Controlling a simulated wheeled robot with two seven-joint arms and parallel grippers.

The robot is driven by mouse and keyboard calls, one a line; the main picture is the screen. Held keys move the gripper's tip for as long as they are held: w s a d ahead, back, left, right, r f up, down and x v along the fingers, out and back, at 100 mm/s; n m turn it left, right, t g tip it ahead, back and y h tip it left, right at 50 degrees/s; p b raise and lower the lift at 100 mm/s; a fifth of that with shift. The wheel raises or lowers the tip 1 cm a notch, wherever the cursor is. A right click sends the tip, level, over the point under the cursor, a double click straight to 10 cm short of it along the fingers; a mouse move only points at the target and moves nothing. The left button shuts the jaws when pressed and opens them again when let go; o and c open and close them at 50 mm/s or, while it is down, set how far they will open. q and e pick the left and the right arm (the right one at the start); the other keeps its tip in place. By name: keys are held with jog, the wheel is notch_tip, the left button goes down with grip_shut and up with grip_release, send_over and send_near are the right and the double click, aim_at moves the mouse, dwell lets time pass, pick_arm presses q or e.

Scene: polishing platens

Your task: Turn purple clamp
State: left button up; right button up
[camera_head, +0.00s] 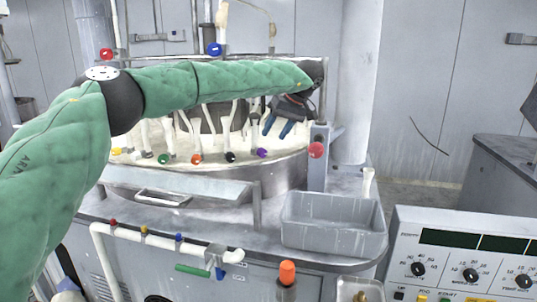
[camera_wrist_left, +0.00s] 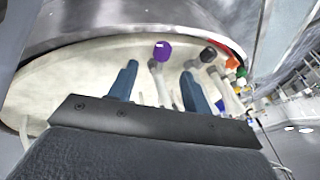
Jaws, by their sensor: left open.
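The purple clamp (camera_head: 262,153) is a small purple knob low on the round platen machine, at the right end of a row of coloured knobs in the head view. In the left wrist view the purple clamp (camera_wrist_left: 163,51) shows ahead of and between my two blue fingertips, on a pale arm. My left gripper (camera_head: 279,128) is open and empty, above and a little right of the clamp in the head view. It also shows in the left wrist view (camera_wrist_left: 160,82) with a wide gap between its fingers. No contact with the clamp is visible. My right gripper is not in view.
Black (camera_head: 230,157), orange (camera_head: 196,159), green (camera_head: 164,158) and yellow knobs line the platen (camera_head: 215,148). A post with a red button (camera_head: 316,150) stands just right of my gripper. A grey bin (camera_head: 330,238) and a control panel (camera_head: 465,262) are at the right.

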aim_at(262, 153)
pick_arm(q)
jog(key=shift+w+f, duration=0.2)
jog(key=shift+w, duration=0.15)
jog(key=shift+s+a+f, duration=0.2)
jog(key=shift+s+a, duration=0.05)
jog(key=shift+a, duration=0.3)
jog(key=p+x, duration=0.1)
jog(key=x, duration=0.4)
jog(key=shift+w+d, duration=0.1)
jog(key=shift+w, duration=0.05)
jog(key=shift+a+f, duration=0.3)
jog(key=shift+f, duration=0.2)
jog(key=shift+w+f, duration=0.15)
jog(key=shift+f, duration=0.05)
jog(key=c, duration=1)
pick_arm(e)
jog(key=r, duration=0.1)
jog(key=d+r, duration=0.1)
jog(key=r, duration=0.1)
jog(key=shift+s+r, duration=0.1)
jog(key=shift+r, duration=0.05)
